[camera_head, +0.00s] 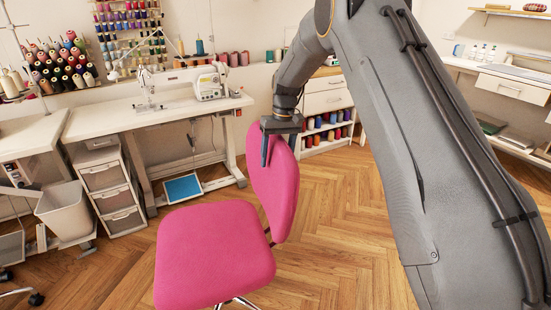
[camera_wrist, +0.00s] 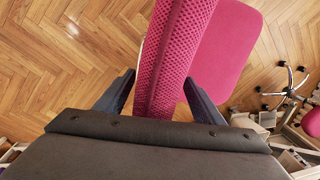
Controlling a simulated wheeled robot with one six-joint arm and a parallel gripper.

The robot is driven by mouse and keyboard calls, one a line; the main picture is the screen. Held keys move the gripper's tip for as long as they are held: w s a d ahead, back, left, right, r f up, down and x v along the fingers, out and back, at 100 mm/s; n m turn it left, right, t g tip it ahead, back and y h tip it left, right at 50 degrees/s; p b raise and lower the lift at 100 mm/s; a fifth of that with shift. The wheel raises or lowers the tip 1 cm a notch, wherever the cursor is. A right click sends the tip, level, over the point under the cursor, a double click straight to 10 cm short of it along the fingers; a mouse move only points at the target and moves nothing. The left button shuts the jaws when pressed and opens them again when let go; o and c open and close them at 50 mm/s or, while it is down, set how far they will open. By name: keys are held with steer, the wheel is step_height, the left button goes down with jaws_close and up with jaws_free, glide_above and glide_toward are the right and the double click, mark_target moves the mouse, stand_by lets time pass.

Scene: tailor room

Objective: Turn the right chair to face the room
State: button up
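The pink office chair's seat (camera_head: 213,255) faces toward the camera and left in the head view. Its upright backrest (camera_head: 275,185) is seen nearly edge-on. My gripper (camera_head: 280,150) points down over the top of the backrest. In the wrist view, the backrest (camera_wrist: 168,65) rises between the two dark fingers of my gripper (camera_wrist: 160,80), one on each side. The fingers are wide apart, with a narrow gap showing at the left one. Contact at the right finger is unclear. The seat (camera_wrist: 228,45) shows to the right of the backrest.
A white sewing table (camera_head: 165,115) with a sewing machine (camera_head: 183,82) stands behind the chair. A drawer unit (camera_head: 110,190) and a bin (camera_head: 65,210) stand at left. A blue pedal (camera_head: 183,188) lies under the table. Wooden floor (camera_head: 335,220) is clear right of the chair.

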mark_target(279, 139)
steer(key=shift+w+d+r+b, duration=0.1)
steer(key=shift+d+r+b, duration=0.1)
steer(key=shift+r, duration=1.1)
steer(key=shift+d+r+b, duration=0.15)
steer(key=shift+r+b, duration=0.05)
steer(key=shift+r, duration=1.1)
steer(key=shift+w+d+r+b, duration=0.1)
steer(key=shift+d+r+b, duration=0.1)
steer(key=shift+r, duration=1.1)
